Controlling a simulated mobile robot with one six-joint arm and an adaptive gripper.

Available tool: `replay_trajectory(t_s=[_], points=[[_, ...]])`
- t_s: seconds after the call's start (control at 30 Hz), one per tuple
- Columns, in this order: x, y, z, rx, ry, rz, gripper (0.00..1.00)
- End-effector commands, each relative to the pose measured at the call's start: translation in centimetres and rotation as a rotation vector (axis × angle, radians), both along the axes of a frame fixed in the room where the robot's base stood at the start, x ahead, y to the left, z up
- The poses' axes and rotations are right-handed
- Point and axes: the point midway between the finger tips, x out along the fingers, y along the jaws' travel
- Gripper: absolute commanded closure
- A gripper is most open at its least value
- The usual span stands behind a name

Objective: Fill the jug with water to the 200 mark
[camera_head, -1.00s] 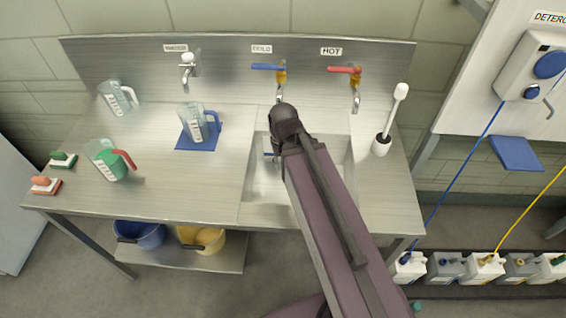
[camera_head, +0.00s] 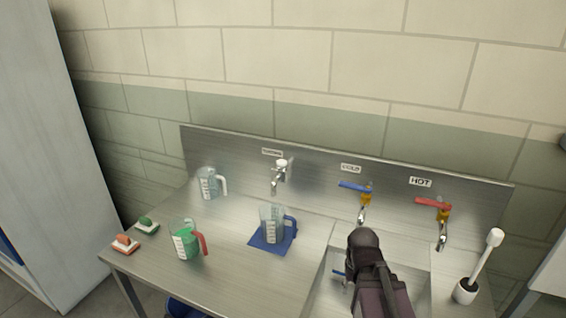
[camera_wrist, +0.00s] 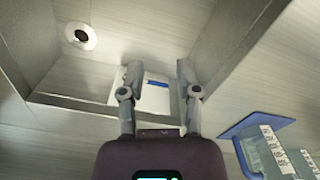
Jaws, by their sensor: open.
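A clear jug with a blue handle (camera_head: 271,222) stands upright on a blue mat (camera_head: 260,246) left of the sink. It shows partly at the lower right in the wrist view (camera_wrist: 268,155). A white-handled jug (camera_head: 208,184) stands behind it to the left. A red-handled jug (camera_head: 184,241) holds green liquid. The taps are one with an unreadable label (camera_head: 279,174), a blue-levered COLD tap (camera_head: 361,201) and a red-levered HOT tap (camera_head: 441,217). My gripper (camera_wrist: 159,70) is open over the sink, its fingers apart and empty. My arm hides its fingers in the head view.
The sink (camera_wrist: 50,60) has a round drain (camera_wrist: 80,36). A white piece with a blue strip (camera_wrist: 128,90) lies beneath my fingers; I cannot tell what it is. A white brush (camera_head: 486,262) stands at right. Two scrub brushes (camera_head: 125,244) (camera_head: 146,226) lie at the left edge.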

Motion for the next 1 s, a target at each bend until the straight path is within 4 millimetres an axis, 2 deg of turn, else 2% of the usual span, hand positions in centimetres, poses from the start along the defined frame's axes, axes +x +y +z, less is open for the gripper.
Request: replay_trajectory(t_s=[0.37,0.5,1.0], points=[[0.0,0.0,0.0,0.0,0.0,0.0,0.57],[0.0,0.0,0.0,0.0,0.0,0.0,0.99],[0.0,0.0,0.0,0.0,0.0,0.0,1.0]])
